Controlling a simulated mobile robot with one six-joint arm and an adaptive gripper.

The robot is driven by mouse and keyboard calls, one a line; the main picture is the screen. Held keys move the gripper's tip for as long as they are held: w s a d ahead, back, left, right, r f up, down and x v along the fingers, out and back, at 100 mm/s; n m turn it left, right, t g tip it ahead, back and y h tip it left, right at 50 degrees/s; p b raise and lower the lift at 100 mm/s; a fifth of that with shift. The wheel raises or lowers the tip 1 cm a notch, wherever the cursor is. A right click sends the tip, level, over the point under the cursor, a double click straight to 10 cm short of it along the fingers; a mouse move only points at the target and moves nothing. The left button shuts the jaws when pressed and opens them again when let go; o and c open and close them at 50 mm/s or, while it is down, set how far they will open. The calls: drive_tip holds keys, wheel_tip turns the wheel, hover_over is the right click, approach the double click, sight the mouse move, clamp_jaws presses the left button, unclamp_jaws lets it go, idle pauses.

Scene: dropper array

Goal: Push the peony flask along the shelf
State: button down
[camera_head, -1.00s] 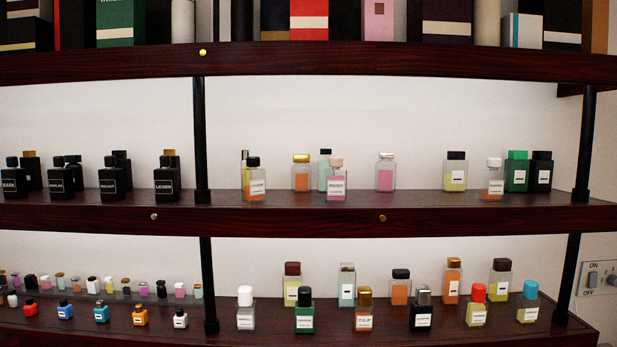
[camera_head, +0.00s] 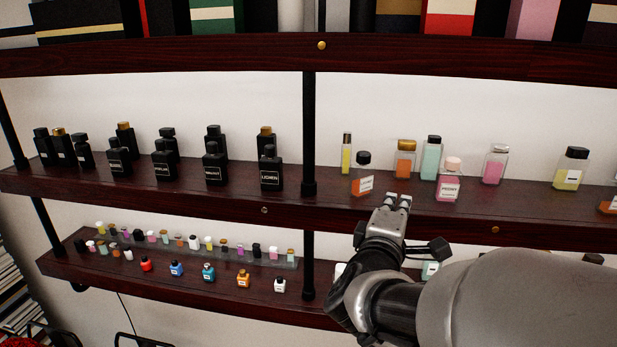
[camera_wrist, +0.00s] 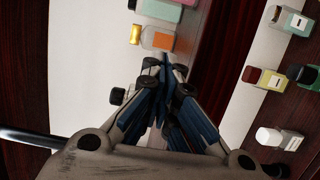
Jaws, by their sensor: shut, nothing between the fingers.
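The peony flask (camera_head: 448,188) is a small clear bottle with pink liquid, a pale pink cap and a white label. It stands upright near the front edge of the middle shelf (camera_head: 330,198) in the head view. My gripper (camera_head: 398,201) is shut and empty. In the picture it lies to the left of the peony flask and a little lower, at the shelf's front edge, apart from the flask. Its closed fingers also show in the wrist view (camera_wrist: 166,70). In that view I cannot make out the peony flask for sure.
An orange flask with a black cap (camera_head: 362,183) stands left of my gripper. An orange gold-capped flask (camera_head: 404,160) and an aqua flask (camera_head: 432,158) stand behind. A pink flask (camera_head: 494,167) stands further right. A black post (camera_head: 309,130) rises at the left.

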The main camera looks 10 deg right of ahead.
sight(419, 203)
drive_tip(key=x, duration=0.9)
drive_tip(key=shift+s+d, duration=0.1)
drive_tip(key=shift+d, duration=0.05)
drive_tip(key=d, duration=0.1)
drive_tip(key=s+d, duration=0.1)
drive_tip(key=d, duration=0.1)
drive_tip(key=shift+s+d+p, duration=0.2)
drive_tip(key=shift+s+p, duration=0.1)
drive_tip(key=shift+s, duration=0.05)
drive_tip(key=shift+w, duration=0.2)
drive_tip(key=shift+s, duration=0.1)
